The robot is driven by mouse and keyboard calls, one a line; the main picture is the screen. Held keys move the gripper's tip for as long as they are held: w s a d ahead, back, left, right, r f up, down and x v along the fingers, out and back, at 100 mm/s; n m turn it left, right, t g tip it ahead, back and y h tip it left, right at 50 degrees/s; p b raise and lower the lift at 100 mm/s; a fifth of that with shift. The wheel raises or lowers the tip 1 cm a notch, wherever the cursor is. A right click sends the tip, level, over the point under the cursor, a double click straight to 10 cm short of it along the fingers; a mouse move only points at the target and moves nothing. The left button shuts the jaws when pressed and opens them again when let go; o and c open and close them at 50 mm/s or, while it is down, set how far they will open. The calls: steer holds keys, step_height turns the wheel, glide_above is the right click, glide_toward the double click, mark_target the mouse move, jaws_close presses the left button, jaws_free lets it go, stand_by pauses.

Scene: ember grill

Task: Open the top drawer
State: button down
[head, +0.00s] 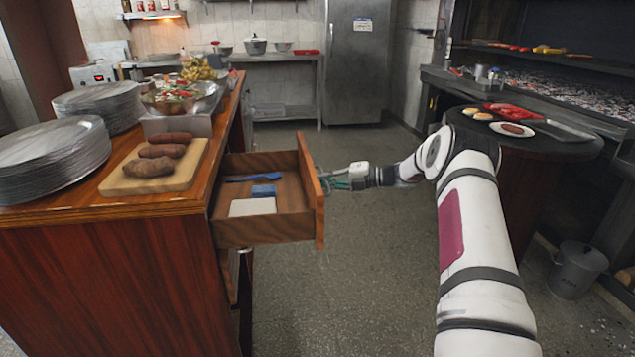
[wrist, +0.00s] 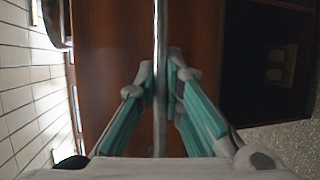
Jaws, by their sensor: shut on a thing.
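The top drawer (head: 266,231) of the wooden counter is pulled well out to the right in the head view. A blue brush-like tool (head: 254,178), a blue block (head: 263,190) and a white flat item (head: 252,207) lie in it. My gripper (head: 325,178) is at the outer side of the drawer front (head: 311,190). In the wrist view its fingers (wrist: 162,88) close from both sides on a metal bar handle (wrist: 160,35), with the wooden drawer front behind it. The handle is hidden in the head view.
On the counter (head: 110,208) stand plate stacks (head: 50,150), a cutting board (head: 175,178) with sausages or potatoes, and bowls. A round dark table (head: 560,150) with food stands at the right, a metal bucket (head: 576,270) below. The floor (head: 350,260) between is clear.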

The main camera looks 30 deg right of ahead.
steer(key=c, duration=1.7)
jaws_free()
steer(key=shift+d, duration=0.1)
steer(key=v, duration=1.2)
